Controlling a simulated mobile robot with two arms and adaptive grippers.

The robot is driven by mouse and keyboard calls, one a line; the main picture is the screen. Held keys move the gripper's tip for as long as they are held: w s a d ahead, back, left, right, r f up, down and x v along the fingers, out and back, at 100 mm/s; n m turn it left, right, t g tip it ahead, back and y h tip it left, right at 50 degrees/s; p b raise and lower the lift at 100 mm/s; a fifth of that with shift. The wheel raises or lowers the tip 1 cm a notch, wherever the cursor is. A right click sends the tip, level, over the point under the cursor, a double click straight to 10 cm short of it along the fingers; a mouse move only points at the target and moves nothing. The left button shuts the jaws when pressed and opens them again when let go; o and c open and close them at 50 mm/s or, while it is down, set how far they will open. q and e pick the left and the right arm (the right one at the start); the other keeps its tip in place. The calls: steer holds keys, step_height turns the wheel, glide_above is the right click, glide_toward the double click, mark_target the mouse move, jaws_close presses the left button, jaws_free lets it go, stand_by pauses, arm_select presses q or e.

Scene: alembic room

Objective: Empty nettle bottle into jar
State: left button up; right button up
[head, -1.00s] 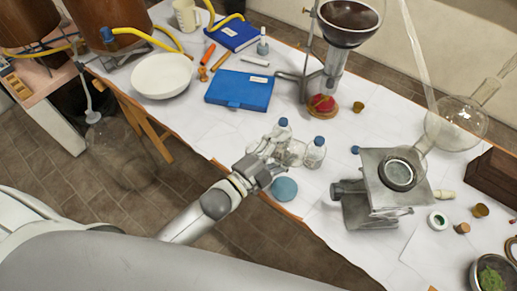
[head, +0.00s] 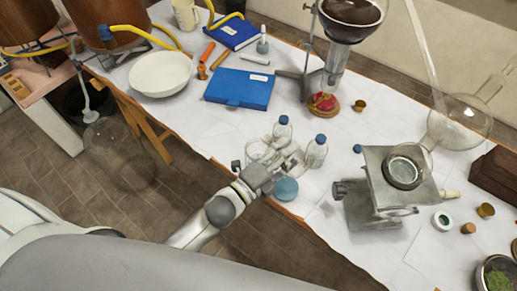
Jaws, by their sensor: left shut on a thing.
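My left gripper (head: 289,160) is shut at the near edge of the table, among clear glassware. It seems to hold a clear glass bottle, mostly hidden by the fingers, and I cannot tell its contents or tilt. A clear glass jar (head: 256,149) stands just left of the fingers. A blue-capped bottle (head: 282,132) stands upright behind them. Another blue-capped bottle (head: 316,154) is upright close to their right side. I cannot read any label, so I cannot tell which is the nettle bottle. My right gripper is not in view.
A light blue disc (head: 285,190) lies at the near table edge, and a small blue cap (head: 357,148) lies to the right. A metal lab jack (head: 390,190) stands right of the bottles. A blue box (head: 239,88) and a white bowl (head: 160,74) are farther back.

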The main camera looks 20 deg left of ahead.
arm_select(q)
steer(key=shift+f+m+b, duration=1.5)
steer(key=shift+f+m, duration=0.1)
steer(key=shift+m, duration=0.5)
steer(key=m+b, duration=0.1)
steer(key=m, duration=0.4)
steer(key=a+m+b, duration=0.1)
steer(key=m+b, duration=0.1)
steer(key=m, duration=0.3)
steer(key=w+f+m+b, duration=0.1)
steer(key=m, duration=0.4)
steer(key=shift+a+f, duration=0.1)
steer(key=shift+a, duration=0.15)
steer(key=shift+s+a, duration=0.1)
steer(key=shift+s, duration=0.05)
